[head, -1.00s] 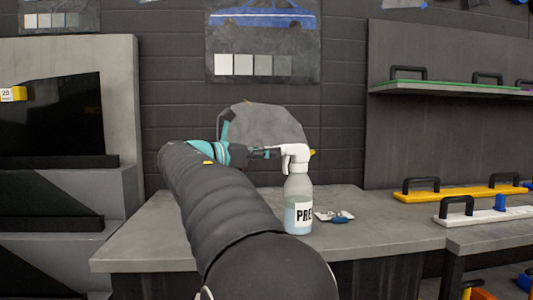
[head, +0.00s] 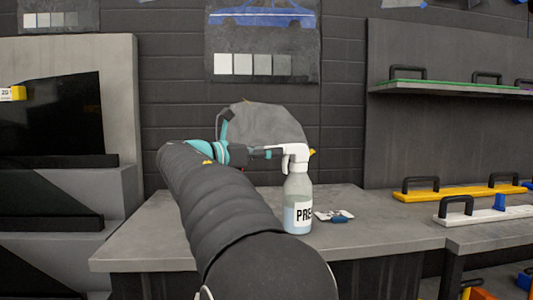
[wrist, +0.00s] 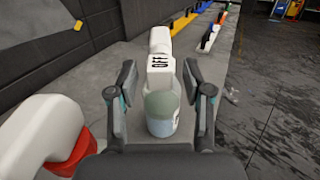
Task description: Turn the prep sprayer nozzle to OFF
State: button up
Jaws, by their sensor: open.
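The prep sprayer stands upright on the grey bench in the head view, a clear bottle (head: 299,205) with pale blue liquid and a PRE label, topped by a white spray head (head: 296,152). The nozzle tip's turn position cannot be made out.
Another white spray head (wrist: 35,130) with a red collar is close at lower left in the wrist view. A small blue-and-white item (head: 336,217) lies right of the bottle. Yellow (head: 460,193) and white (head: 487,215) handled tools lie further right. Bare bench (head: 150,240) is at left.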

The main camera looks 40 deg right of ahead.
jog(key=a, duration=1.2)
jog(key=shift+w, duration=0.45)
